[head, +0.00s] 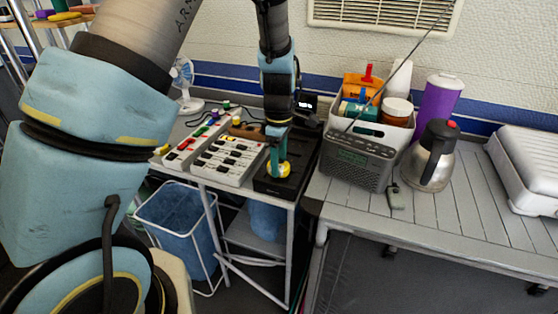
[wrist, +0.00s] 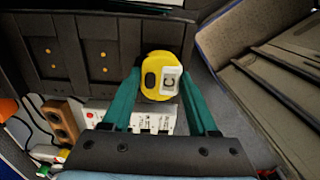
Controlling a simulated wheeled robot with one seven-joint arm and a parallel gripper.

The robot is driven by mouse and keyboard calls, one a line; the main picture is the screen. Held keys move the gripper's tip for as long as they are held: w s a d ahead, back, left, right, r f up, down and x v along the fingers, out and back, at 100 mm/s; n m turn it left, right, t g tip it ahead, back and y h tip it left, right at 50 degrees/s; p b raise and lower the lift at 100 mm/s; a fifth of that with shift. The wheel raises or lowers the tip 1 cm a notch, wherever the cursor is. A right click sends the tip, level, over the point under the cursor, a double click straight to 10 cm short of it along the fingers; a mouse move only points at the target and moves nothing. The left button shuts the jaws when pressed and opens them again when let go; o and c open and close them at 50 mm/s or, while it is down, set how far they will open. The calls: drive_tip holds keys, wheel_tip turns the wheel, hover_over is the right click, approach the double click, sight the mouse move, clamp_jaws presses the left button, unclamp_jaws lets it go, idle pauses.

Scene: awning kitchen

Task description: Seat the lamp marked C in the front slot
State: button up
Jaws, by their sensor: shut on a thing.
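The yellow lamp (wrist: 152,57) is held between the two teal fingers of my gripper (wrist: 160,80) in the wrist view. It has a dark oval button and a white label with a dark curved mark that looks like a C. In the head view the lamp (head: 285,170) shows at the fingertips of my gripper (head: 279,165), over the black slotted dock (head: 266,187). In the wrist view the dock (wrist: 48,47) has recesses with small brass contacts, to the left of the lamp. I cannot tell whether the lamp touches the dock.
White switch panels (head: 228,158) lie left of the dock. A wooden block (wrist: 60,122) shows in the wrist view. A grey radio (head: 358,160) with a raised antenna stands right of the dock, beside a steel jug (head: 430,160). A blue bin (head: 176,215) is below.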

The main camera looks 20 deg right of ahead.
drive_tip(key=shift+f, duration=0.85)
idle(1.1)
drive_tip(key=o, duration=1.3)
drive_tip(key=shift+o, duration=0.7)
drive_tip(key=shift+r+p, duration=3.05)
drive_tip(key=shift+r, duration=0.5)
